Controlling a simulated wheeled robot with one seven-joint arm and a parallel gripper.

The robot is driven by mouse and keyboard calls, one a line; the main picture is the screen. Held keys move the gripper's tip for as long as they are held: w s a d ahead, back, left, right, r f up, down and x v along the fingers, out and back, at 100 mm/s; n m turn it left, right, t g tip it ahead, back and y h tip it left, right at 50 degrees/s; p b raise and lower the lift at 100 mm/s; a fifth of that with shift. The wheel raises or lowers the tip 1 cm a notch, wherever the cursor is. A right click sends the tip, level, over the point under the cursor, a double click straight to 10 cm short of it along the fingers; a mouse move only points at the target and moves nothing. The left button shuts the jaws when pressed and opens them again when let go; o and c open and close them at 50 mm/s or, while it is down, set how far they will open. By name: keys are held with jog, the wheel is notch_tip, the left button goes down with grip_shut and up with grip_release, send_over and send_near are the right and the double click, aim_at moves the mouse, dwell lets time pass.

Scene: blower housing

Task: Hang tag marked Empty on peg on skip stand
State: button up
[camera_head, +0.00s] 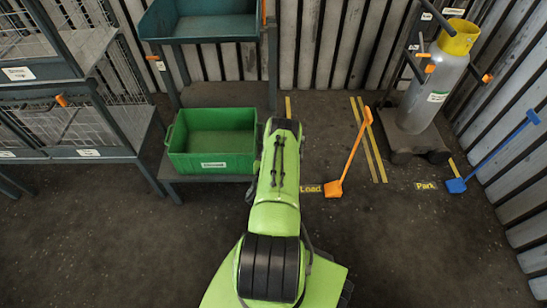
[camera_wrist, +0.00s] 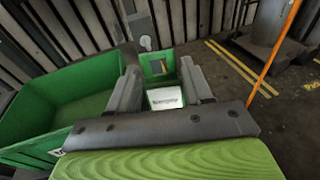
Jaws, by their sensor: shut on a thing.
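My gripper (camera_wrist: 161,76) is shut on a green tag (camera_wrist: 157,68) in the wrist view. The tag has an opening near its top and a white label whose word is too small to read surely. A grey post (camera_wrist: 138,24) of the stand rises just beyond the tag, with a small rounded fitting (camera_wrist: 146,43) that may be the peg; I cannot tell whether the tag touches it. In the head view the stand (camera_head: 272,62) carries a teal skip (camera_head: 210,27); my arm hides my gripper and the tag there.
An orange shovel (camera_head: 352,150) and a blue shovel (camera_head: 490,155) stand on the right. A gas cylinder (camera_head: 425,95) stands at the back right. Mesh cages (camera_head: 75,110) are at left. Floor at front right is clear.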

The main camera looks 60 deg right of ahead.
jog(key=w+d+f+b, duration=0.1)
jog(key=w+d+b, duration=0.1)
jog(key=d, duration=0.4)
jog(key=shift+w, duration=0.55)
jog(key=shift+f, duration=0.1)
dwell(0.4)
jog(key=o, duration=1.1)
